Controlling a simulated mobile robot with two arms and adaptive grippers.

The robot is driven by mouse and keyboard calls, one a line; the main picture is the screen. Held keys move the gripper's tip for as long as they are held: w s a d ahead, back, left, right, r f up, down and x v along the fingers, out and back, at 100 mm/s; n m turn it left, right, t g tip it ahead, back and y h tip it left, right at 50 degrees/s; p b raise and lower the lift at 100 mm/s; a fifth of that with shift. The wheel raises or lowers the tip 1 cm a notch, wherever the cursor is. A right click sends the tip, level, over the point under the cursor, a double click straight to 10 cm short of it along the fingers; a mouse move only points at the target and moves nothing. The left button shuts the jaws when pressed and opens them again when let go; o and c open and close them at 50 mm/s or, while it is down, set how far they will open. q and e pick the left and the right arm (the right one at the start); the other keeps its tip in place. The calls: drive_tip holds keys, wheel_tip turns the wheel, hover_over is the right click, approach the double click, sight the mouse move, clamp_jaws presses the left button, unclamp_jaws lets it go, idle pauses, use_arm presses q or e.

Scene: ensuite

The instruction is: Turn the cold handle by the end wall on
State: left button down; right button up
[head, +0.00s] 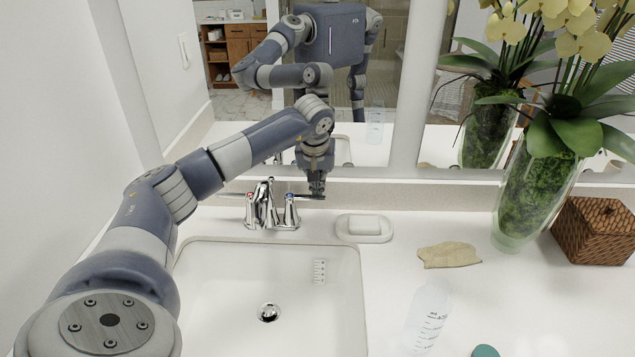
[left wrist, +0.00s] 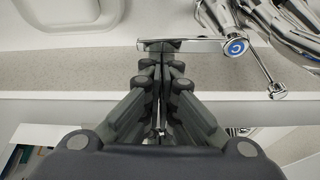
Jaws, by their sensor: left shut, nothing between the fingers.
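A chrome faucet (head: 264,205) stands behind the sink. Its right-hand handle, the cold handle (head: 290,208), has a blue cap marked C in the left wrist view (left wrist: 235,47). Its lever points right in the head view, roughly along the back wall. My left gripper (head: 316,190) points down at the lever's outer end. In the left wrist view its closed fingertips (left wrist: 161,50) are at the lever, with nothing between them; whether they touch it is unclear. The other handle (head: 245,199), with a red mark, points left. My right gripper is not in view.
The white sink (head: 185,310) lies in front of the faucet. A soap dish (head: 364,237), a tan cloth (head: 449,255), a clear bottle (head: 428,315), a vase of orchids (head: 520,200) and a woven box (head: 597,230) stand to the right. A mirror (head: 400,60) is behind; a white wall is left.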

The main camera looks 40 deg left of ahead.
sight(319, 197)
use_arm(q)
drive_tip(key=shift+s+d+m, duration=0.7)
drive_tip(key=shift+s+d, duration=0.15)
drive_tip(key=shift+d, duration=0.05)
drive_tip(key=shift+s+d, duration=0.15)
drive_tip(key=shift+d, duration=0.1)
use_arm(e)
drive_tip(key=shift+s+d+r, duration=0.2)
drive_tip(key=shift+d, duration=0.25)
use_arm(q)
drive_tip(key=shift+r, duration=0.1)
drive_tip(key=shift+r+p, duration=0.25)
drive_tip(key=shift+p, duration=0.2)
drive_tip(key=a+p+v, duration=0.1)
drive_tip(key=p+v, duration=0.5)
drive_tip(key=v, duration=0.3)
drive_tip(key=shift+s+r+p, duration=0.15)
drive_tip(key=shift+s+p, duration=0.2)
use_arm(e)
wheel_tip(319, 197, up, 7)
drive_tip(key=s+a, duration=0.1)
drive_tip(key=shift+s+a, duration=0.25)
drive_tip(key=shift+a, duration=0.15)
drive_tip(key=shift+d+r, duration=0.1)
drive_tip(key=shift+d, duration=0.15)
